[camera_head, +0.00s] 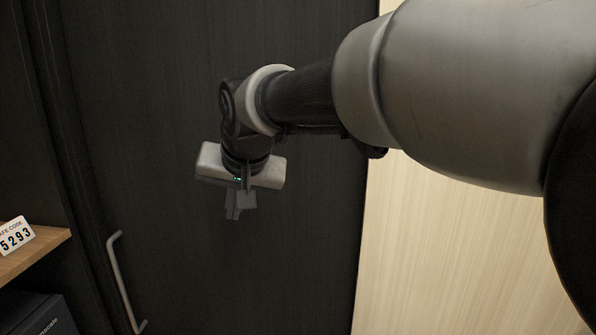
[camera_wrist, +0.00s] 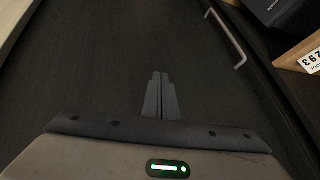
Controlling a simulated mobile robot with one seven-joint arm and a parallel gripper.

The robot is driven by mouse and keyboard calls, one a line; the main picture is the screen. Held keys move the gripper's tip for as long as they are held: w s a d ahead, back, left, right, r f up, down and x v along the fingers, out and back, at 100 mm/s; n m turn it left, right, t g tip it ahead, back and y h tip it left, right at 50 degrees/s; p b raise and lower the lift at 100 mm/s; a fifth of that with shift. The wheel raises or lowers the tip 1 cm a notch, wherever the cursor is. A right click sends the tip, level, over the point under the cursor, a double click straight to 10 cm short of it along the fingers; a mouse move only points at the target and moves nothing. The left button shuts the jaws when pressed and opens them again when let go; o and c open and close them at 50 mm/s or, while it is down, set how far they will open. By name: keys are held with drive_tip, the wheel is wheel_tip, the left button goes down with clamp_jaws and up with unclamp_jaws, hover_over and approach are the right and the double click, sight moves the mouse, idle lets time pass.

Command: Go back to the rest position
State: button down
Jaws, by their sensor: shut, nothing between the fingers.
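My gripper (camera_head: 234,212) hangs in front of the dark panel (camera_head: 170,110), at the end of my arm reaching in from the upper right. Its fingers point down and are shut with nothing between them. In the wrist view my gripper (camera_wrist: 160,78) shows two grey fingers together, over the same dark panel (camera_wrist: 90,60). The fingers do not appear to touch anything.
A metal bar handle (camera_head: 121,282) is at the lower left. Left of it, a wooden shelf (camera_head: 45,250) bears a card reading "5293" (camera_head: 16,237), with a dark box (camera_head: 38,315) below. A pale wood panel (camera_head: 430,260) is at the right.

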drive_tip(key=s+d+f+h, duration=0.1)
drive_tip(key=s+d, duration=0.4)
drive_tip(key=d, duration=0.4)
drive_tip(key=s+d+f+h, duration=0.1)
drive_tip(key=s+d, duration=0.4)
drive_tip(key=d, duration=0.4)
drive_tip(key=s+d+f+h, duration=0.1)
drive_tip(key=s+d+f, duration=0.6)
drive_tip(key=s, duration=0.4)
drive_tip(key=shift+s+d+g, duration=0.15)
drive_tip(key=shift+d+g, duration=0.25)
drive_tip(key=shift+d, duration=0.25)
drive_tip(key=shift+d, duration=0.1)
